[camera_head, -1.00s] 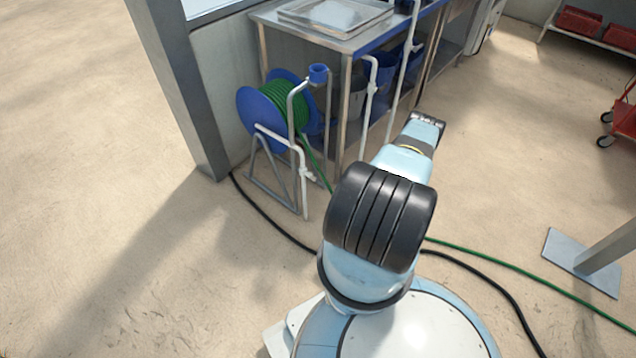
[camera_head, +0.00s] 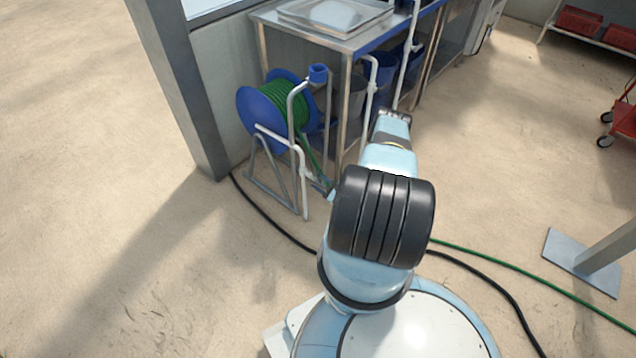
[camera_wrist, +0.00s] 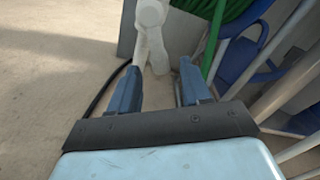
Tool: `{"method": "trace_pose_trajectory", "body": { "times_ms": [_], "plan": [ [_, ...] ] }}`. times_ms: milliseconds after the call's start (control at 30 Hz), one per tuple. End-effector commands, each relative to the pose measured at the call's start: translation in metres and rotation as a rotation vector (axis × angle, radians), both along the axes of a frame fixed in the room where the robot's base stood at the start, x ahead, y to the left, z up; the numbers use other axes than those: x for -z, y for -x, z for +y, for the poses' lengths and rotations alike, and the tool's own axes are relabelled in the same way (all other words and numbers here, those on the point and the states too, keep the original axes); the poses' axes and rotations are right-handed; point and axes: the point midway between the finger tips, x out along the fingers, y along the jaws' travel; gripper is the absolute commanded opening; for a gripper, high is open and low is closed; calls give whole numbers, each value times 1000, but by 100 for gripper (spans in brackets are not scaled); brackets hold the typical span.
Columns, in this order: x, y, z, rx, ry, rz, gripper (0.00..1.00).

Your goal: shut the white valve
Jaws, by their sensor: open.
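The white valve (camera_head: 306,173) sits on the upright white pipe beside the hose reel, left of centre in the head view. In the wrist view a white fitting, apparently this valve (camera_wrist: 151,35), stands ahead of my gripper (camera_wrist: 159,66). My gripper's two blue fingers are apart, with nothing clamped. The near end of the white fitting lines up with the gap between the fingertips; I cannot tell whether it is inside the gap. In the head view my gripper (camera_head: 325,189) shows as a small tip close to the pipe, right of the valve, partly hidden by my arm.
The blue hose reel (camera_head: 262,118) with green hose stands behind the pipe. A metal bench (camera_head: 345,48) and more white pipes (camera_head: 371,85) are close on the right. A black cable (camera_head: 270,220) and green hose (camera_head: 500,262) cross the floor. Open floor lies left.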

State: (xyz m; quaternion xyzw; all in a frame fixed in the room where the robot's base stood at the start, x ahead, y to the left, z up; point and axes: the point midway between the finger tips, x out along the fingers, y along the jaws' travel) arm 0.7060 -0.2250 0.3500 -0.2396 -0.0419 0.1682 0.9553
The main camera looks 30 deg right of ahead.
Motion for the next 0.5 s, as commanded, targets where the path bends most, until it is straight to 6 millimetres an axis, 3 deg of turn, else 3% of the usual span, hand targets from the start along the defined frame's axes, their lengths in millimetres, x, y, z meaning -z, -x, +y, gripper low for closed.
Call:
{"method": "trace_pose_trajectory", "body": {
  "times_ms": [467, 500],
  "plan": [
    [0, -11, 4, 0, 0, 0, 48],
    [0, -11, 4, 0, 0, 0, 44]
  ]
}}
